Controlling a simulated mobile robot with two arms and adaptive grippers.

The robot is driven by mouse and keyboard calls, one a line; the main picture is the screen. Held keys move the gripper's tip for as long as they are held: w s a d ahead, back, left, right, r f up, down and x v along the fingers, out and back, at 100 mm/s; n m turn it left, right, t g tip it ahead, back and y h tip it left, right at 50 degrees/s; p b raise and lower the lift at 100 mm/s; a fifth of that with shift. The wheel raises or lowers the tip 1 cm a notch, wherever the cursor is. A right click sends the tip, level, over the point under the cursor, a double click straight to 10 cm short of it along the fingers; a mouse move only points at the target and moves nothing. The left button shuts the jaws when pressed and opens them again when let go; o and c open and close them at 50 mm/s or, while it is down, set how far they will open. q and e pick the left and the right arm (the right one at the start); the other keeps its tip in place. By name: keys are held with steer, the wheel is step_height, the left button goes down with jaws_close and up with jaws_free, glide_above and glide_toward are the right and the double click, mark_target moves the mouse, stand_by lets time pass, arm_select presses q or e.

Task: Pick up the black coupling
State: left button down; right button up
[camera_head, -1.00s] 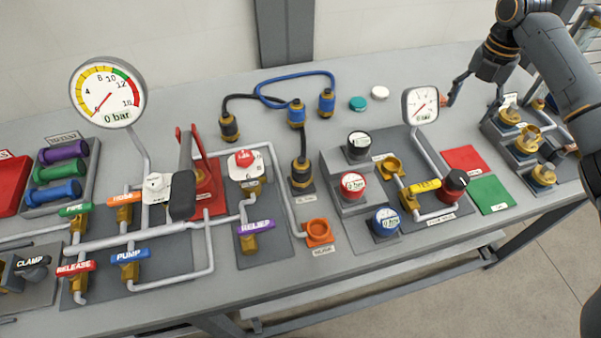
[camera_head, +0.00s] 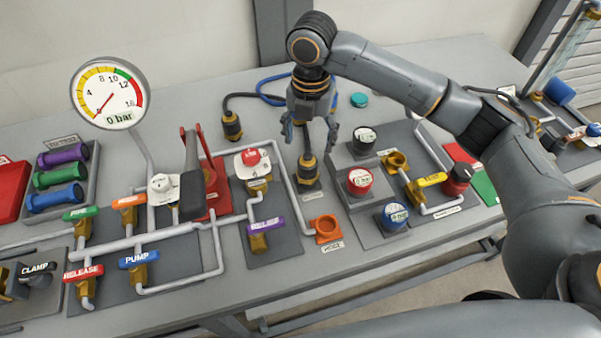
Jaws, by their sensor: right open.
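A black coupling (camera_head: 309,167) with a brass-coloured band stands upright on a small dark plate in the middle of the bench. The blue couplings behind are hidden by my right arm. My left gripper is not in view.
A blue hose (camera_head: 272,83) lies behind my gripper. A bent grey pipe (camera_head: 283,185) and the orange hose port (camera_head: 325,229) are close to the standing coupling. Red (camera_head: 359,182) and black (camera_head: 364,138) round knobs stand to its right. A tall gauge (camera_head: 109,92) stands at left.

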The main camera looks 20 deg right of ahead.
mark_target(307, 154)
step_height(307, 154, down, 4)
steer(key=shift+w+a+f, duration=0.1)
steer(key=shift+a+f, duration=0.05)
steer(key=shift+f, duration=0.1)
steer(key=shift+f+p, duration=0.9)
steer(key=shift+f, duration=2.1)
steer(key=c, duration=1.4)
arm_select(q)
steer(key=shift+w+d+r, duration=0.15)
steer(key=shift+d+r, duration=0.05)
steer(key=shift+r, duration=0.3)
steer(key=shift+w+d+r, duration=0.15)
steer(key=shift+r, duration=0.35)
arm_select(e)
steer(key=shift+r, duration=0.15)
